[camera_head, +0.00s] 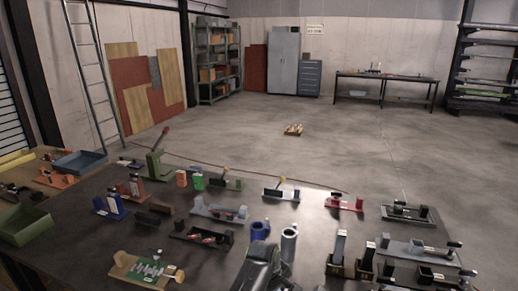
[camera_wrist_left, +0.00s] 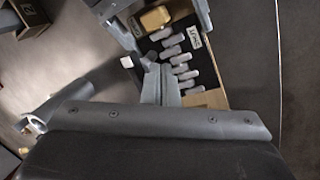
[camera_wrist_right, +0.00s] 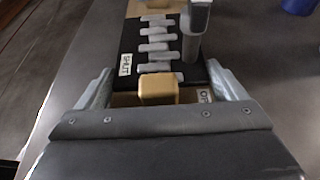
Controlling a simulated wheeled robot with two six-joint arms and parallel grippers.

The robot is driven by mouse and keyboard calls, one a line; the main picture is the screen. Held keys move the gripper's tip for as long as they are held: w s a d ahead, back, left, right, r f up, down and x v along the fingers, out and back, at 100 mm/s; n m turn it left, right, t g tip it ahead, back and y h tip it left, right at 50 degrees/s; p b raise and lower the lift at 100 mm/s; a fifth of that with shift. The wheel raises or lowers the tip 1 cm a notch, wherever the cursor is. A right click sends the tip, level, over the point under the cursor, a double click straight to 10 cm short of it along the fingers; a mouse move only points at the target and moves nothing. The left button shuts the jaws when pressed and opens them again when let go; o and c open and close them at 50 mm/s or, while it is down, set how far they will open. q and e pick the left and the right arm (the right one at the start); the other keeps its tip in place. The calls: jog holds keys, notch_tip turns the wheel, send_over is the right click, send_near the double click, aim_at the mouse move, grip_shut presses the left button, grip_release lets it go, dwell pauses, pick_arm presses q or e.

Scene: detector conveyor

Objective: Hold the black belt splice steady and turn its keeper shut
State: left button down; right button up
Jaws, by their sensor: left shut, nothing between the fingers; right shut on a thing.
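The black belt splice (camera_wrist_right: 125,45) lies in the right wrist view, with pale interlocking knuckles, tan ends and a SHUT label. A tan block (camera_wrist_right: 158,90) stands at its near end. The splice (camera_wrist_left: 185,60) and block (camera_wrist_left: 155,18) also show in the left wrist view. My left gripper (camera_wrist_left: 154,75) is shut and empty beside the splice's left edge.
In the head view a splice with a greenish belt (camera_head: 147,268) lies at the table's front left. A green tray (camera_head: 25,227) is at the left.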

pick_arm(q)
jog(key=shift+w+a, duration=0.4)
jog(key=shift+a, duration=0.1)
jog(key=shift+w+a, duration=0.25)
jog(key=shift+w, duration=0.15)
jog(key=shift+w, duration=0.15)
jog(key=shift+a, duration=0.15)
dwell(0.5)
jog(key=shift+s+a, duration=0.2)
jog(key=shift+a, duration=0.05)
jog(key=v, duration=0.4)
jog(key=w+d+v, duration=0.1)
jog(key=shift+s+r, duration=0.1)
jog(key=shift+r, duration=0.45)
